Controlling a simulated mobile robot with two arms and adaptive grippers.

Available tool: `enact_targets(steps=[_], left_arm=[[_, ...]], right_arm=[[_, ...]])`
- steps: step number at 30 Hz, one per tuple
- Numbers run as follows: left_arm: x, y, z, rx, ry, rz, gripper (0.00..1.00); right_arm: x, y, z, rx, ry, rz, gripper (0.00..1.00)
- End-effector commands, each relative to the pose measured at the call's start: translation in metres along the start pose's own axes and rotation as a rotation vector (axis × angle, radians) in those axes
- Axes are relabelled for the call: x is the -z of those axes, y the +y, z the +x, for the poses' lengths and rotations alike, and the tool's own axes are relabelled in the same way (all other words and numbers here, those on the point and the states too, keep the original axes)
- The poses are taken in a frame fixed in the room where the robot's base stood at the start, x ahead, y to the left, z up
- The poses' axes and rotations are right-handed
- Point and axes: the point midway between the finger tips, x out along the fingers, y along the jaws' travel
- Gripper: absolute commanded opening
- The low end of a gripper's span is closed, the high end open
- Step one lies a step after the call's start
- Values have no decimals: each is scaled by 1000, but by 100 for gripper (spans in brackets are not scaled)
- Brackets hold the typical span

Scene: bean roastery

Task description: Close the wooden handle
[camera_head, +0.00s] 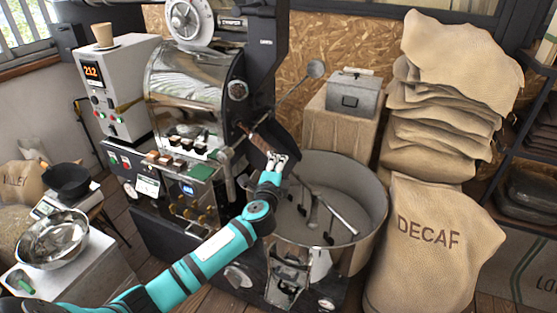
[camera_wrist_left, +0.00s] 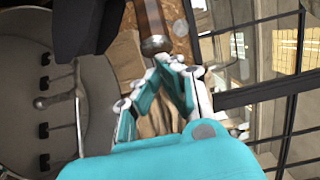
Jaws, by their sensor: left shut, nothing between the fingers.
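The wooden handle (camera_head: 254,137) sticks out from the front of the roaster, dark brown, just up and left of my left gripper (camera_head: 277,159) in the head view. In the left wrist view the wooden handle (camera_wrist_left: 152,22) comes down from the top edge, with a rounded metal end close to the fingertips of my left gripper (camera_wrist_left: 173,65). The fingers are shut with nothing between them. I cannot tell whether they touch the handle. My right gripper is not in view.
The round cooling tray (camera_head: 376,197) with its stirring arms lies right of my left gripper. The roaster drum (camera_head: 185,80) stands behind left. Burlap sacks (camera_head: 432,245) stand at the right. A metal bowl (camera_head: 52,240) sits at the lower left.

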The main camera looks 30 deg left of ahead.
Motion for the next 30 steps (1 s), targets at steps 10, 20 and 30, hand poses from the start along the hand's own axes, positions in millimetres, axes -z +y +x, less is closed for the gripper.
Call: enact_targets(steps=[10, 20, 30], left_arm=[[-2, 0, 2, 1, 0, 0, 0], [-44, 3, 43, 3, -4, 4, 0], [-82, 0, 82, 2, -1, 1, 0]], right_arm=[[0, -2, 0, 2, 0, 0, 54], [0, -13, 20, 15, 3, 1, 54], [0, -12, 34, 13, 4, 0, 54]])
